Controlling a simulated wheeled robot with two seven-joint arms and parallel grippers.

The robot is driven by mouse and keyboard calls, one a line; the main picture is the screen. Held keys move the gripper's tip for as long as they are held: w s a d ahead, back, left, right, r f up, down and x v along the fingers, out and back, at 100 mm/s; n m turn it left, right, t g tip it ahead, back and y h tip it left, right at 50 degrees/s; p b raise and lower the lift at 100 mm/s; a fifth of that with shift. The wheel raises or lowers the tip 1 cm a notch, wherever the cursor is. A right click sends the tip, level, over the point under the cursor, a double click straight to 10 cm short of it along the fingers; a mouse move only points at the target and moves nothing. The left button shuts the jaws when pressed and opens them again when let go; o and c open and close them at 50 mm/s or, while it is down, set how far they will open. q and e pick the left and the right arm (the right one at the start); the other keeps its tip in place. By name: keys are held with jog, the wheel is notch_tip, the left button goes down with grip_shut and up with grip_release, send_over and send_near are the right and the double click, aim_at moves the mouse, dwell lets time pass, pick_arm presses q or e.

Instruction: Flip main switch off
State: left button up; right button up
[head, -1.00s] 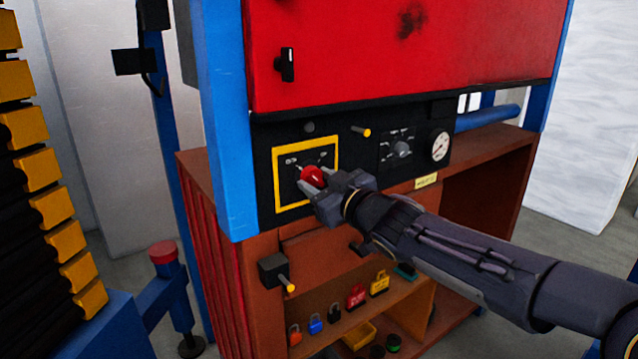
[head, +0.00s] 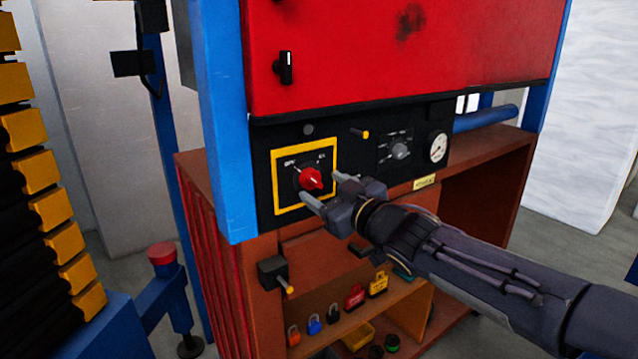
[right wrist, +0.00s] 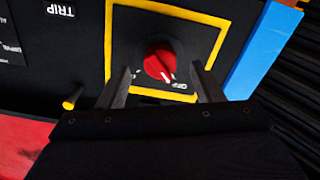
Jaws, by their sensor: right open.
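The main switch is a red rotary knob (head: 309,179) on a black plate inside a yellow frame (head: 335,160), with small white labels at its upper left and upper right. In the right wrist view, turned upside down, the knob (right wrist: 160,63) shows a white mark pointing toward the label side, leaning to the label that reads OFF. I cannot tell its exact setting. My right gripper (head: 323,186) is open in front of the knob, its fingers apart and empty, one to each side of the knob in the wrist view. My left gripper is not in view.
Right of the switch are a smaller selector (head: 400,149) and a pressure gauge (head: 438,147). A yellow-tipped peg (head: 364,133) sticks out above. Below, a shelf holds several padlocks (head: 314,324) and a yellow tray (head: 358,335). A blue post (head: 217,130) stands to the left.

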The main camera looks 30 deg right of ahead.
jog(key=s, duration=0.2)
jog(key=s+p, duration=0.1)
jog(key=s, duration=0.2)
jog(key=shift+d, duration=0.2)
